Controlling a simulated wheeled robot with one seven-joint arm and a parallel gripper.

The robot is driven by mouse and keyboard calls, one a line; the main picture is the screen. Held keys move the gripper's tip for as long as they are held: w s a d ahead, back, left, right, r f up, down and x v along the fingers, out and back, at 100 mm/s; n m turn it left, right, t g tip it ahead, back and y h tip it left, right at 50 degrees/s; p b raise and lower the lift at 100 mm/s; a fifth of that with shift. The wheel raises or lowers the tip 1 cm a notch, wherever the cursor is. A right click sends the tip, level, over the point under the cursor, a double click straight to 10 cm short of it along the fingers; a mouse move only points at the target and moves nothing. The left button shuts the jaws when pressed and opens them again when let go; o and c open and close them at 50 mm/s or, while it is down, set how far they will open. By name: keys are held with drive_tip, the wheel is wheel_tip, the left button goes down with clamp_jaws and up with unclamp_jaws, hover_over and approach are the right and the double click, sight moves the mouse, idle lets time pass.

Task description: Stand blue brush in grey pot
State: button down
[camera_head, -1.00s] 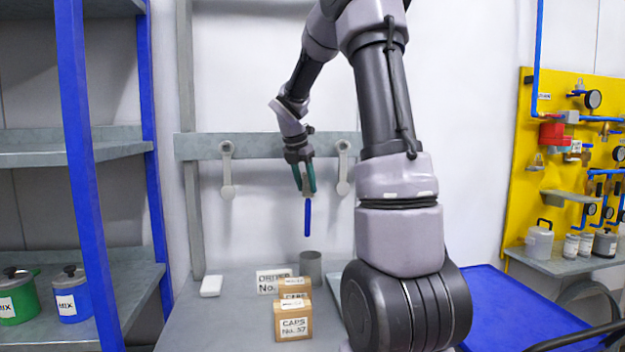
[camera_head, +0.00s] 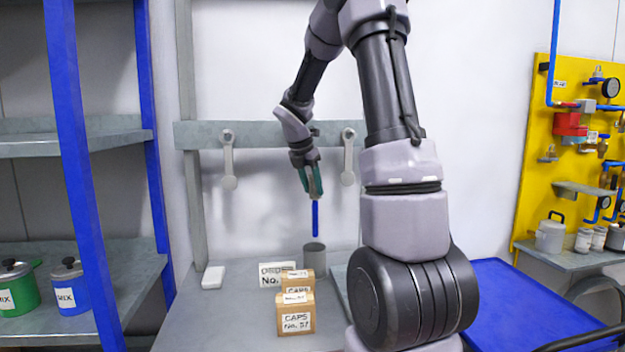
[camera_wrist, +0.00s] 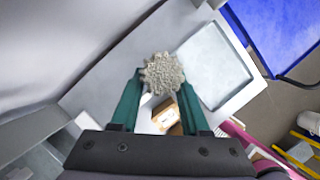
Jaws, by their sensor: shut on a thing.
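My gripper (camera_head: 313,190), with green fingers, is shut on the blue brush (camera_head: 315,219). The brush hangs upright, its blue handle pointing down. In the wrist view its pale, bristly head (camera_wrist: 162,73) shows between the green fingertips. The grey pot (camera_head: 314,257) stands on the bench below, behind the boxes. The lower end of the handle shows just above the pot's rim, nearly in line with it, with a small gap. In the wrist view I cannot make out the pot; the brush head seems to cover it.
Cardboard boxes labelled CAPS (camera_head: 295,316) and an order card (camera_head: 271,275) stand near the pot. A white block (camera_head: 213,277) lies at the left of the bench. A grey tray (camera_wrist: 215,68) lies beside the brush in the wrist view. A wall rail (camera_head: 258,135) runs behind.

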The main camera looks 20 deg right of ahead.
wheel_tip(320, 180, down, 9)
idle(0.9)
drive_tip(key=shift+f, duration=0.15)
drive_tip(key=shift+c, duration=1.5)
unclamp_jaws()
drive_tip(key=v, duration=1.1)
drive_tip(key=shift+f, duration=0.1)
